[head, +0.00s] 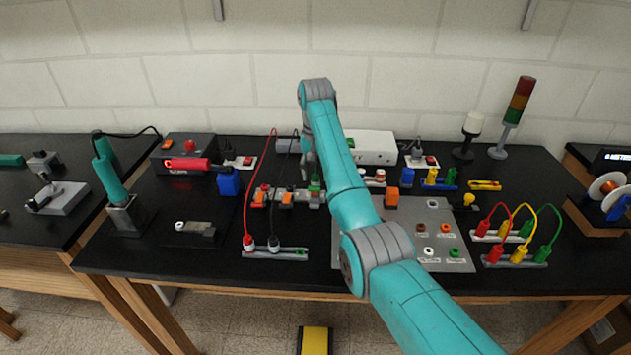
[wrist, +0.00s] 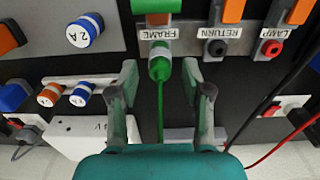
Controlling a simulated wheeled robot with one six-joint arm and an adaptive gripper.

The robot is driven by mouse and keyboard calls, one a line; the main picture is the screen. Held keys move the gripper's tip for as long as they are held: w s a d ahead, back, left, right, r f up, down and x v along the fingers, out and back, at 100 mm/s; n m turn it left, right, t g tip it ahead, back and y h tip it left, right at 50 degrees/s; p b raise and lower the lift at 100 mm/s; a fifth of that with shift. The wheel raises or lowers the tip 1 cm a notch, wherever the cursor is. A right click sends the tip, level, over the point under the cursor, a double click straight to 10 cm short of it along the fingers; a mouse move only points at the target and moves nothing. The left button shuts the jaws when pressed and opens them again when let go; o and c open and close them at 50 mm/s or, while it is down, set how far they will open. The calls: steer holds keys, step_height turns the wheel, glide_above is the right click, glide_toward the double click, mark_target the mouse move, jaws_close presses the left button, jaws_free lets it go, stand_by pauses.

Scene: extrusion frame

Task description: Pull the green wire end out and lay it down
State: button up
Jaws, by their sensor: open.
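The green wire end is a green plug (wrist: 160,66) seated in the terminal labelled FRAME in the wrist view. Its thin green wire (wrist: 160,120) runs down the picture from it, towards my gripper's palm. My gripper (wrist: 168,80) is open, with one finger on each side of the plug and wire; a gap shows on both sides. In the head view my gripper (head: 309,172) points down over the terminal row, and the green plug (head: 315,182) shows just below it. The wire's far end cannot be told.
Terminals RETURN (wrist: 216,47) and LAMP (wrist: 271,49) sit beside FRAME. A black wire (wrist: 275,95) and a red wire (head: 261,165) pass close by. A grey plug holder (head: 289,253) stands in front, with red and black plugs at its left. Bare black table lies between.

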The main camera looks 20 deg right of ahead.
mark_target(316, 175)
steer(key=shift+f, duration=1.4)
steer(key=shift+c, duration=0.3)
jaws_close()
steer(key=shift+r, duration=0.2)
steer(key=shift+r, duration=2.8)
